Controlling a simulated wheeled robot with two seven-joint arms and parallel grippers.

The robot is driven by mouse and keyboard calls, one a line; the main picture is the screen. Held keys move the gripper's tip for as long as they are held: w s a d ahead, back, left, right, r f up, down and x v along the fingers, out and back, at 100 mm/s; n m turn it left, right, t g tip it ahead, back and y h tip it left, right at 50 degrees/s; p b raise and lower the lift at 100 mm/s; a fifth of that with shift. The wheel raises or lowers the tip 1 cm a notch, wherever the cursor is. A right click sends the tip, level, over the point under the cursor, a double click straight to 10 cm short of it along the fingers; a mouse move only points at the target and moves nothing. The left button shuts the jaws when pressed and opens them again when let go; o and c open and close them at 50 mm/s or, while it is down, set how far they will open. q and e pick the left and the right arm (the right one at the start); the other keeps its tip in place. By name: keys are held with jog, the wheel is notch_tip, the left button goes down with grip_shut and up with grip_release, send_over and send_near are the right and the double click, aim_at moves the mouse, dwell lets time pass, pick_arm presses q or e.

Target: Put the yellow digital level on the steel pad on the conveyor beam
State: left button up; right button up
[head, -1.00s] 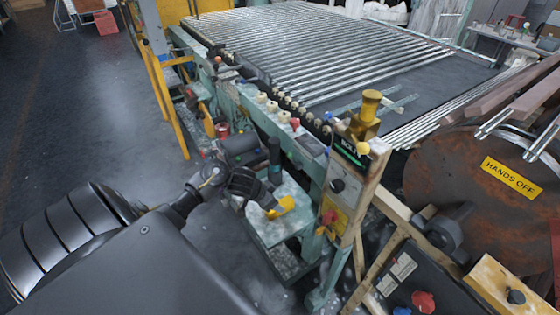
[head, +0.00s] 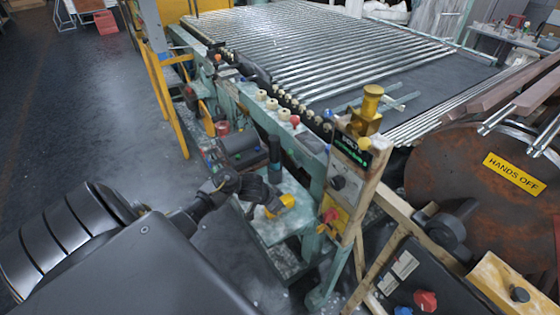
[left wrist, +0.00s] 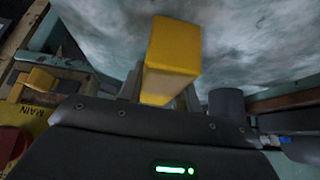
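The yellow digital level (head: 286,202) is at the pale, worn top of a small teal stand (head: 262,232) beside the conveyor. My left gripper (head: 268,203) is at the level. In the left wrist view the level (left wrist: 174,52) is between the fingers of my left gripper (left wrist: 160,92), which appear shut on its near end. Its far part sticks out beyond them. The teal conveyor beam (head: 250,112) runs behind the stand. A flat grey patch (head: 311,142) on the beam may be the steel pad; I cannot tell for sure. My right gripper is out of view.
A dark cylinder (head: 274,152) stands upright close behind my left gripper, next to a dark motor (head: 240,148). A control post (head: 345,185) with a brass-coloured top rises to the right. Beige knobs (head: 272,103) and a red knob (head: 295,120) line the beam.

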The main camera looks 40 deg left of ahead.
pick_arm(q)
grip_shut()
jog(key=shift+r, duration=0.2)
